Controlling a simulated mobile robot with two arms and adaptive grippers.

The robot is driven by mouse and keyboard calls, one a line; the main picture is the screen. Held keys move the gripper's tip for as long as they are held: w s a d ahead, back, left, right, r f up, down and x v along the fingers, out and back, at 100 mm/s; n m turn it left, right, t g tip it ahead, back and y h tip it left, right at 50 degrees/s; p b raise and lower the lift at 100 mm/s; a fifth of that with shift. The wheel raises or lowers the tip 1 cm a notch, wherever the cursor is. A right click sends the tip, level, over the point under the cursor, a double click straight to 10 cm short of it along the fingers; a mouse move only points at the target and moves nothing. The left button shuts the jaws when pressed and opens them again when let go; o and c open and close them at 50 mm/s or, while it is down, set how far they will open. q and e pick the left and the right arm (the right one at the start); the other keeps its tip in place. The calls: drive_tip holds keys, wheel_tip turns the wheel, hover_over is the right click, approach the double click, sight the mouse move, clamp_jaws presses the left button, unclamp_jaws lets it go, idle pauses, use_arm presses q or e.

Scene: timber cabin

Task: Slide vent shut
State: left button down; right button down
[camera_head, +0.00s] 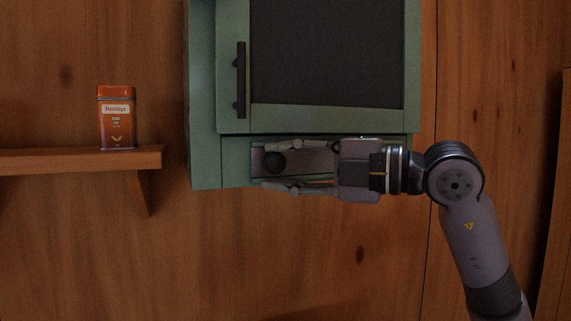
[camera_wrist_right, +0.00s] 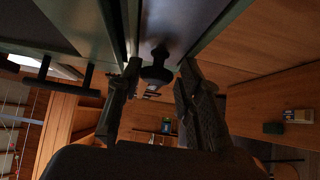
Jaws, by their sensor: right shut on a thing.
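The green wall cabinet (camera_head: 205,100) has a vent in its lower strip. The vent's slide plate (camera_head: 318,162) is a grey strip with a dark round knob (camera_head: 273,161) near its left end. My right gripper (camera_head: 268,166) reaches in from the right, one finger above the knob and one below, and is shut on it. In the right wrist view the knob (camera_wrist_right: 155,73) sits between the fingertips. The gripper hides the right part of the vent, so I cannot tell how far it is open. My left gripper is not in view.
The cabinet door with a dark panel (camera_head: 325,55) and a dark bar handle (camera_head: 241,80) is above the vent. A wooden shelf (camera_head: 80,160) at the left holds an orange tin (camera_head: 117,120). The wall below the cabinet is clear.

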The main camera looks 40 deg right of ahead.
sight(310, 159)
drive_tip(key=shift+s+d+r+t, duration=0.1)
drive_tip(key=shift+d+r+t, duration=0.05)
drive_tip(key=shift+r+t, duration=0.2)
drive_tip(key=d+b, duration=0.1)
drive_tip(key=d, duration=0.1)
drive_tip(key=s+d+b, duration=0.1)
drive_tip(key=d, duration=0.2)
drive_tip(key=s+d+b, duration=0.1)
drive_tip(key=d, duration=0.2)
drive_tip(key=shift+d+f, duration=0.1)
drive_tip(key=shift+d, duration=0.25)
drive_tip(key=shift+r, duration=0.25)
drive_tip(key=c, duration=1.5)
unclamp_jaws()
drive_tip(key=shift+c, duration=0.2)
drive_tip(key=shift+o, duration=1.2)
drive_tip(key=shift+f, duration=0.1)
drive_tip(key=shift+o, duration=0.3)
drive_tip(key=shift+f, duration=0.1)
drive_tip(key=shift+f, duration=0.1)
drive_tip(key=shift+s, duration=0.15)
